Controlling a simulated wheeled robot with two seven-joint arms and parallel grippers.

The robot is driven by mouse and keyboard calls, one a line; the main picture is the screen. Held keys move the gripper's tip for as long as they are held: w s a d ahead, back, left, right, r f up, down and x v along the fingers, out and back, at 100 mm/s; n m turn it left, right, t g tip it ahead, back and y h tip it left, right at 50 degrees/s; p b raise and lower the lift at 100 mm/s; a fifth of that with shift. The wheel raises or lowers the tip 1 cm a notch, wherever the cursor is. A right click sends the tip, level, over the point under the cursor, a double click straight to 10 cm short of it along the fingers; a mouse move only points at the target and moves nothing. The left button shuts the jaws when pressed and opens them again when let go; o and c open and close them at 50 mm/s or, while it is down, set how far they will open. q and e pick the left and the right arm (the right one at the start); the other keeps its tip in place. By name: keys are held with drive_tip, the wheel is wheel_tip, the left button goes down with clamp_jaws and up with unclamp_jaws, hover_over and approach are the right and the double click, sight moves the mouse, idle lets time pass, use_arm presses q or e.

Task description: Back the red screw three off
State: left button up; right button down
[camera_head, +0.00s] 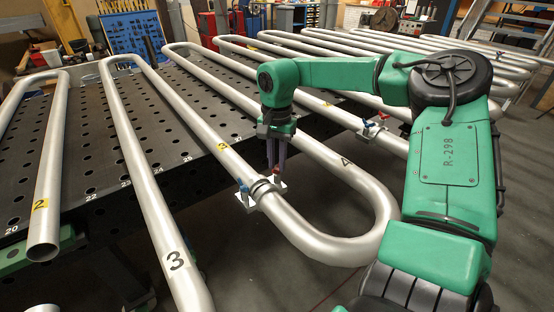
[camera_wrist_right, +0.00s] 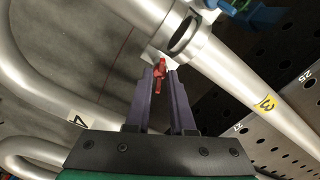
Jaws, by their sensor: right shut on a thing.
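My right gripper (camera_head: 276,165) points down at a clamp (camera_head: 247,201) around the steel pipe beside a yellow label (camera_head: 222,146). The red screw (camera_wrist_right: 159,72) shows between the two purple fingers of the right gripper (camera_wrist_right: 161,80) in the right wrist view. The jaws are shut on it, beside the pipe joint. In the head view the red screw (camera_head: 277,178) is mostly hidden by the fingertips. A blue screw (camera_head: 243,187) is on the other side of the clamp; blue also shows in the wrist view (camera_wrist_right: 262,17). My left gripper is not in view.
Several bent steel pipes (camera_head: 126,130) lie across the black perforated table (camera_head: 92,160). A second clamp with a red screw (camera_head: 383,116) and a blue one (camera_head: 366,122) stands further back right. A pipe bend (camera_head: 375,220) loops close to the right gripper.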

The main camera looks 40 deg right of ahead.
sight(277, 164)
drive_tip(key=n, duration=0.3)
drive_tip(key=shift+s+f+n, duration=0.1)
drive_tip(key=shift+f+n, duration=0.15)
drive_tip(key=shift+n, duration=0.15)
idle(0.9)
drive_tip(key=c, duration=1)
unclamp_jaws()
drive_tip(key=shift+d, duration=0.1)
drive_tip(key=shift+r, duration=0.1)
wheel_tip(277, 164, up, 14)
drive_tip(key=shift+r, duration=0.25)
